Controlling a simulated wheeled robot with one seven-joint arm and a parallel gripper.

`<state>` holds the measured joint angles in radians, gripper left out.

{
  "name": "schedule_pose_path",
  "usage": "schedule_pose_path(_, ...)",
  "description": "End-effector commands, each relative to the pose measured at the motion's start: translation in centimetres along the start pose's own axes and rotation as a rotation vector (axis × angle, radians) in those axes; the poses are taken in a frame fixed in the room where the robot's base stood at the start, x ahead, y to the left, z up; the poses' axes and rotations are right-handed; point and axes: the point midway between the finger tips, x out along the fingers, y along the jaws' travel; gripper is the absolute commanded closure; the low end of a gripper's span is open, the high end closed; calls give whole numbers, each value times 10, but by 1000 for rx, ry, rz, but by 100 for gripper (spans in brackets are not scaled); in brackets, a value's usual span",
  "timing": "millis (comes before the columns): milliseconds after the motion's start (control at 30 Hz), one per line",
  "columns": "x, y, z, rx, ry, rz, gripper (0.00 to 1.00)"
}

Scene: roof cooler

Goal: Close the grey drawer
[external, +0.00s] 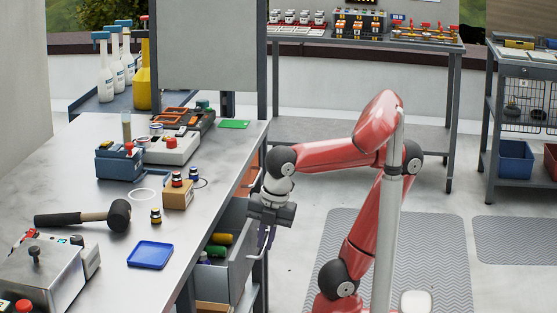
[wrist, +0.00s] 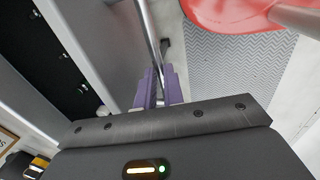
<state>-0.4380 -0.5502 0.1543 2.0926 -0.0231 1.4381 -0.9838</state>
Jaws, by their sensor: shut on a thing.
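The grey drawer (external: 241,262) stands pulled out from under the workbench, with green, yellow and purple-capped items inside. Its grey front (wrist: 100,40) fills the left of the wrist view, with a long metal bar handle (wrist: 149,30) along it. My gripper (external: 266,243) is in front of the drawer, pointing down. In the wrist view its purple fingers (wrist: 159,85) are closed around the bar handle. The exact contact at the fingertips is partly hidden by the gripper body.
The metal workbench (external: 100,190) above carries a mallet (external: 119,214), a blue tray (external: 150,255) and several small devices. A patterned floor mat (external: 430,250) lies to the right. Another workbench (external: 350,135) stands at the back. Open floor surrounds my arm on the right.

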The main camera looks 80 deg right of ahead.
Motion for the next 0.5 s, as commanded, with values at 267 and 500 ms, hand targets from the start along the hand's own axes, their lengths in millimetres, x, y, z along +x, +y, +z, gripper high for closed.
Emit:
schedule_pose_path(267, 7, 44, 0, 1, 0, 0, 100)
schedule_pose_path(500, 10, 57, 0, 0, 0, 1, 100)
